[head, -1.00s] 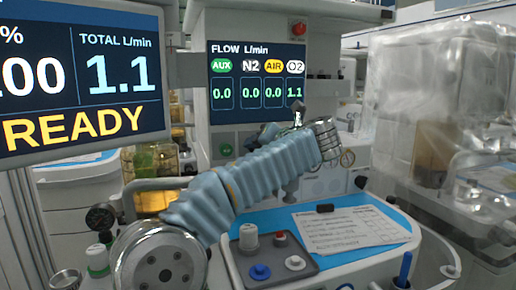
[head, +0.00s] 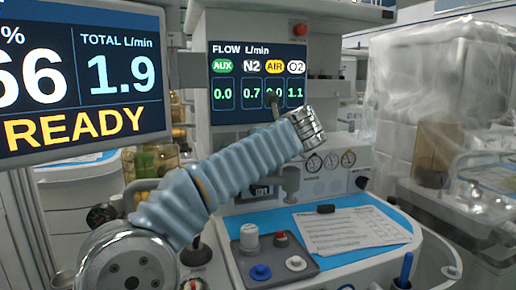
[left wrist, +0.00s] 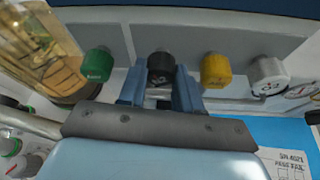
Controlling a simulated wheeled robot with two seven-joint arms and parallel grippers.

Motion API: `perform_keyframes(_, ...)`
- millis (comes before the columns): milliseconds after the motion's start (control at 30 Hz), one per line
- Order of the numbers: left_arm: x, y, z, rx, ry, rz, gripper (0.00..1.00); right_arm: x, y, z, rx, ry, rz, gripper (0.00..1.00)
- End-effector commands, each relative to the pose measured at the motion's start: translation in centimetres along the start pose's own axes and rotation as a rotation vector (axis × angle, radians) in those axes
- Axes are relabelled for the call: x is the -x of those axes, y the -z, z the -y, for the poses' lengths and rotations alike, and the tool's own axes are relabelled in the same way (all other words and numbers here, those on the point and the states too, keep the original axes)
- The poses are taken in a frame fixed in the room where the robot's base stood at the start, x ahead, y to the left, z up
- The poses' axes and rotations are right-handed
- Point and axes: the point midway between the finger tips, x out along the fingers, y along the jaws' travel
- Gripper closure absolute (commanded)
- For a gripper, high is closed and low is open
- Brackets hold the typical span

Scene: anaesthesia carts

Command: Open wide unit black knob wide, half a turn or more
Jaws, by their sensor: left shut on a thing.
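The black knob (left wrist: 160,68) is in the row of knobs in the left wrist view, between the green and yellow ones. My left gripper (left wrist: 160,88) is shut on it, with one blue finger on each side. In the head view my blue-sleeved left arm covers the knob row, and the black knob and fingertips are hidden. The flow display (head: 258,85) reads AUX 0.0, N2 0.7 and O2 1.1; the AIR figure is partly covered. My right gripper is in neither view.
The green knob (left wrist: 97,65), yellow knob (left wrist: 215,70) and white knob (left wrist: 267,75) flank the black one. A glass vessel with amber liquid (left wrist: 45,50) stands at left. The left monitor (head: 80,80) shows 66 %, TOTAL 1.9 and READY. A paper (head: 345,230) lies on the worktop.

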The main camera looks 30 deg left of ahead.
Motion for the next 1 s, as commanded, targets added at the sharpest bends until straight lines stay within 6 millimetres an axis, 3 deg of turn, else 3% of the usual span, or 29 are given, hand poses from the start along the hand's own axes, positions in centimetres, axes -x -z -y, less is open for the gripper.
perform_keyframes(433, 0.00, 0.03, 0.03, 0.010, 0.005, 0.000, 0.97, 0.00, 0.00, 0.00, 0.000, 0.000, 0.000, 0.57)
perform_keyframes(467, 0.00, 0.03, 0.03, 0.010, 0.005, 0.000, 0.63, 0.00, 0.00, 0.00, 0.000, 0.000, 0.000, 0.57)
perform_keyframes(600, 0.00, 0.03, 0.03, 0.010, 0.005, 0.000, 0.42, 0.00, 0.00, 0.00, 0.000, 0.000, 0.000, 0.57)
perform_keyframes(867, 0.02, 0.01, 0.01, 0.010, 0.004, 0.000, 0.41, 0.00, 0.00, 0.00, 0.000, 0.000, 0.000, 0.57)
perform_keyframes(1000, 0.94, -0.01, 0.08, 0.010, 0.007, 0.001, 0.41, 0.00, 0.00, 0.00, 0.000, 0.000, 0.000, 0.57)
